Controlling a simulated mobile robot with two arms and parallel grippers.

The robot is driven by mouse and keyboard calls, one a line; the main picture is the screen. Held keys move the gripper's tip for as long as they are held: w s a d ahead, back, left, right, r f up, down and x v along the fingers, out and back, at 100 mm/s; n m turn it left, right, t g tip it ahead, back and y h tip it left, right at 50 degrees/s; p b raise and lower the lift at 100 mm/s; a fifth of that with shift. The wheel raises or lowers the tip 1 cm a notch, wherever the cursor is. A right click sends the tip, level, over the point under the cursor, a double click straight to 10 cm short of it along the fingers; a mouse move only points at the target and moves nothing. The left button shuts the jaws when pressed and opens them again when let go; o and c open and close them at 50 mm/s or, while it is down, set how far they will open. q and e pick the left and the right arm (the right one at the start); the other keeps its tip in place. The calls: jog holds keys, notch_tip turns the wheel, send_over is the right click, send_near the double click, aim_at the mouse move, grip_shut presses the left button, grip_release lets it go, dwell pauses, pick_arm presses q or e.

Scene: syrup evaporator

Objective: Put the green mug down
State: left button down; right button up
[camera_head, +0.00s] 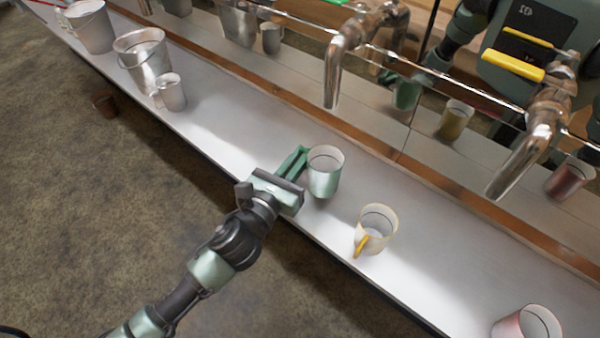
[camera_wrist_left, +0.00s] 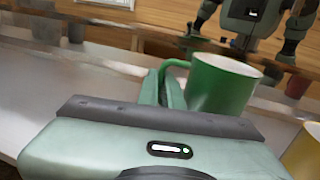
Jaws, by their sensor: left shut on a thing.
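The green mug (camera_head: 323,176) is upright at the middle of the pale metal counter (camera_head: 222,112) in the head view. My left gripper (camera_head: 298,158) is shut on its handle, from the mug's left side. In the left wrist view the mug (camera_wrist_left: 222,88) stands to the right of the closed fingers (camera_wrist_left: 164,88), and its handle runs in between them. The mug's base is very close to the counter; I cannot tell whether it touches. My right gripper is not in view.
A red-rimmed mug (camera_head: 527,324) is farther right. Metal taps (camera_head: 340,62) overhang the back. Counter left of the green mug is clear.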

pick_arm(q)
notch_tip(320, 180, down, 4)
jog(key=shift+r+b, duration=0.15)
jog(key=shift+b, duration=0.45)
jog(key=shift+f, duration=0.25)
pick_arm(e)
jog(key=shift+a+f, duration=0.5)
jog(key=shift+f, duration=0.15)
pick_arm(q)
jog(key=shift+f, duration=0.1)
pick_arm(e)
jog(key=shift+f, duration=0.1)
pick_arm(q)
jog(key=c, duration=1.6)
grip_release()
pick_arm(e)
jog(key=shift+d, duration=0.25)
